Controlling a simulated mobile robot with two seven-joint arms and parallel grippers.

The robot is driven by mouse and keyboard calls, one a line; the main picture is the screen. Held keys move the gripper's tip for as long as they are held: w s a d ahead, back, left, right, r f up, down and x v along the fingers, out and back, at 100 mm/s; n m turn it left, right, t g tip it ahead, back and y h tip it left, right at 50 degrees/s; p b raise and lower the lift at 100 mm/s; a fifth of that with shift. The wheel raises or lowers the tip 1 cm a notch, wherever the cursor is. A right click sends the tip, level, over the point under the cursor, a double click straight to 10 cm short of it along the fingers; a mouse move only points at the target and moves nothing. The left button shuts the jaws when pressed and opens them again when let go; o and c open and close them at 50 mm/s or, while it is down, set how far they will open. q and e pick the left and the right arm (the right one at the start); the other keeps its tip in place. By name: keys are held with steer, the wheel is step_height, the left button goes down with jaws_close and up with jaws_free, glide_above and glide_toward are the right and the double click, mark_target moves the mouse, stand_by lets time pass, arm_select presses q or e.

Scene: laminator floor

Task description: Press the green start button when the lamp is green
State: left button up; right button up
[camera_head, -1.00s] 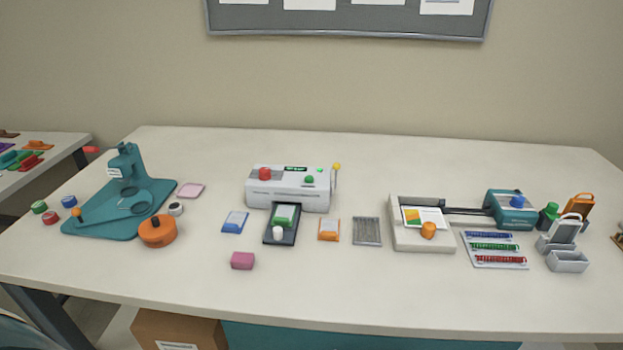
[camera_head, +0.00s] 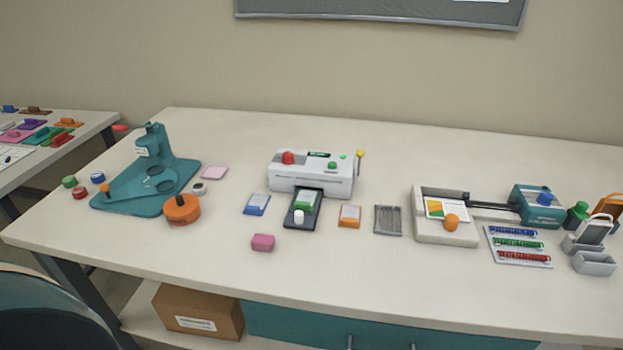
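The laminator (camera_head: 312,178) is a white box near the middle of the table. On its top are a red button (camera_head: 288,157), a small dark display, a green button (camera_head: 332,165) and a small bright green lamp (camera_head: 343,156). A yellow-tipped lever (camera_head: 360,155) stands at its right side. A dark feed tray (camera_head: 290,222) juts from its front, with a green piece (camera_head: 305,201) and a white knob (camera_head: 299,216) on it. Neither of my grippers shows in the head view.
A teal press (camera_head: 130,200) and an orange round piece (camera_head: 181,209) stand left. Blue (camera_head: 257,204) and orange (camera_head: 349,216) packs flank the tray; a pink block (camera_head: 263,242) lies in front. A trimmer (camera_head: 446,233) stands right. A chair back (camera_head: 50,312) is at lower left.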

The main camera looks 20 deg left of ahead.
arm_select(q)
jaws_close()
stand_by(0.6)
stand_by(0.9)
